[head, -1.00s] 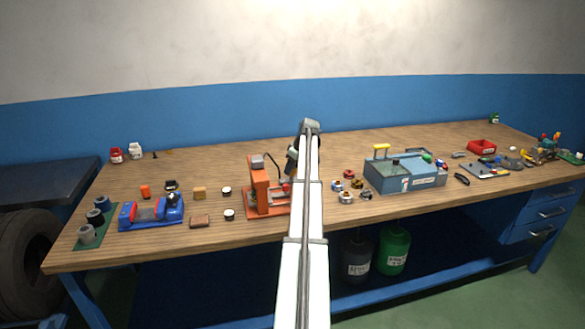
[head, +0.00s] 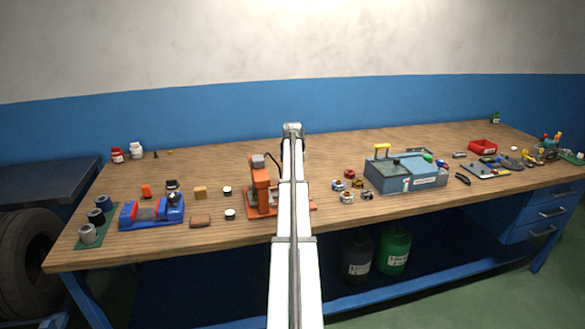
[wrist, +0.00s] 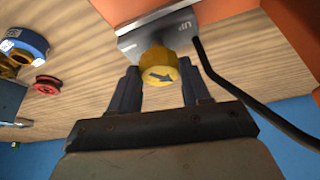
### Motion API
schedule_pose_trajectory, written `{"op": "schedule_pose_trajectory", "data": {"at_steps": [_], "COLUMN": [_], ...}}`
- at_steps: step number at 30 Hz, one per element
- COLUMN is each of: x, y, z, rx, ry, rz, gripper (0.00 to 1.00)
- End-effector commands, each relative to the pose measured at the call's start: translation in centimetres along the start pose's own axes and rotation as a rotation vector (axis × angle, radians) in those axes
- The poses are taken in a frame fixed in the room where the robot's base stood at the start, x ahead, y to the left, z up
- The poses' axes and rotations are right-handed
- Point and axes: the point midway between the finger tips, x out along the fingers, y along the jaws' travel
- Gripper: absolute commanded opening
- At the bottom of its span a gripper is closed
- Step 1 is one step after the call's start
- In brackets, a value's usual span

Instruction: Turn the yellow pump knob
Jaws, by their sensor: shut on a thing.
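The yellow pump knob (wrist: 157,61) has a dark arrow on its face and sits on a grey metal block (wrist: 158,30) in the wrist view. My gripper (wrist: 160,74) has one dark finger on each side of the knob and is shut on it. In the head view my arm hides the knob and the gripper. The orange press (head: 262,188) stands on the bench, partly behind my arm.
A black hose (wrist: 240,98) curves past the right finger in the wrist view. A blue ring part (wrist: 24,42) and a red spool (wrist: 46,85) lie to the left. In the head view, the blue-grey box (head: 395,180) stands right of the press.

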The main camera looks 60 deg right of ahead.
Motion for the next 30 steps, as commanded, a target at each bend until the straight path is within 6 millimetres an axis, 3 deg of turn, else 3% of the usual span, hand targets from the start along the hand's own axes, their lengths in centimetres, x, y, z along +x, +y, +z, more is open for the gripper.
{"op": "schedule_pose_trajectory", "data": {"at_steps": [15,30], "x": [0.01,0.02], "y": [-0.30,-0.28], "z": [-0.10,-0.09], "rx": [0.358,0.460], "ry": [-0.001,-0.001], "rz": [0.149,0.189], "gripper": [0.17,0.17]}}
